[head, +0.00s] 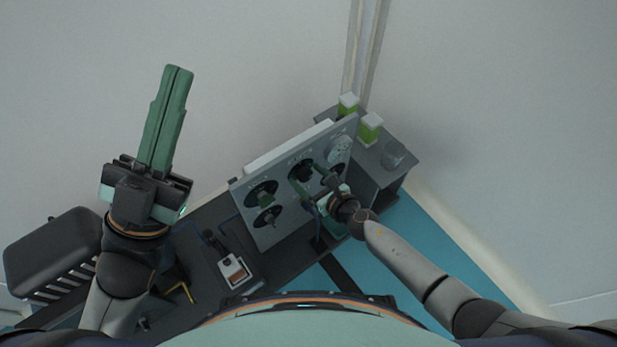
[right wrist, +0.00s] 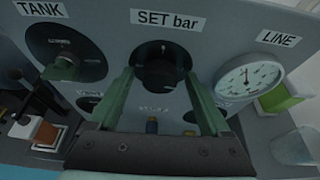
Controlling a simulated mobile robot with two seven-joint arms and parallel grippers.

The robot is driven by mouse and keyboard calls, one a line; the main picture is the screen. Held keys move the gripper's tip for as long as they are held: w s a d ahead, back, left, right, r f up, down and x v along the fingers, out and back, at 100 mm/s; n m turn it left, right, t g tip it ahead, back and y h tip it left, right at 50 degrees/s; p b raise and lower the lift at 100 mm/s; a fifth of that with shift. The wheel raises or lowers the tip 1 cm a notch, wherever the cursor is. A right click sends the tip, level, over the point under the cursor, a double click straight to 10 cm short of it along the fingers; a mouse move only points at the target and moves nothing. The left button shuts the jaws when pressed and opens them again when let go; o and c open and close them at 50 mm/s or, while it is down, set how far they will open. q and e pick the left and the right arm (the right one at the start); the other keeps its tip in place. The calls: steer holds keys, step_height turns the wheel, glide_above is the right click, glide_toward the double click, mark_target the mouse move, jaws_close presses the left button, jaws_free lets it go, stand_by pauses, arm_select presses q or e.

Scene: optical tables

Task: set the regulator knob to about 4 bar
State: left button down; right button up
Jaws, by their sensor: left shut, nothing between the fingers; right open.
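The regulator knob (right wrist: 160,66) is black and round, under the "SET bar" label on the grey panel (right wrist: 205,22). In the head view the knob (head: 302,168) is partly hidden by my right gripper. My right gripper (right wrist: 158,80) is open, with one green finger on each side of the knob; I cannot tell whether they touch it. It also shows in the head view (head: 309,181). The "LINE" gauge (right wrist: 249,84) is a white dial right of the knob; its reading is too small to tell. My left gripper (head: 178,70) is shut and empty, raised away from the panel at the left.
A black "TANK" dial (right wrist: 66,52) sits left of the knob. Two green-and-white blocks (head: 348,106) (head: 370,128) and a clear cup (right wrist: 293,147) stand right of the panel. A small white-and-orange box (head: 235,271) and a black ribbed case (head: 58,255) lie to the left.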

jaws_close()
stand_by(0.7)
